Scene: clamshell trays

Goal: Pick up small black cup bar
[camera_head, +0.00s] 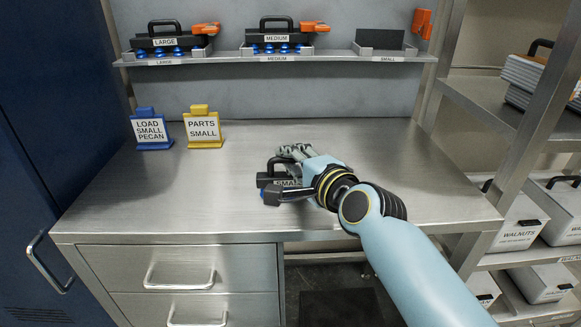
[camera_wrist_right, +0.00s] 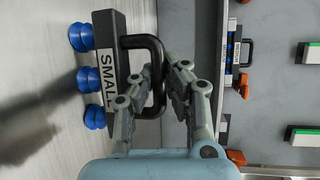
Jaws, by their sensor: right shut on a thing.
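The small black cup bar (camera_head: 265,180) is over the middle of the steel bench, partly hidden by my right gripper in the head view. The right wrist view shows the bar (camera_wrist_right: 116,35) with a white SMALL label, a looped black handle (camera_wrist_right: 156,55) and blue suction cups along one side. My right gripper (camera_head: 294,152) is shut on the handle; its grey fingers (camera_wrist_right: 176,75) lie around the loop in the wrist view. I cannot tell whether the cups touch the bench. My left gripper is not in view.
The shelf above holds the LARGE bar (camera_head: 166,42), the MEDIUM bar (camera_head: 277,38) and a SMALL holder (camera_head: 385,44) with no bar in it. A blue sign (camera_head: 150,131) and a yellow sign (camera_head: 203,129) stand at the bench's left. The bench (camera_head: 170,195) is otherwise clear.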

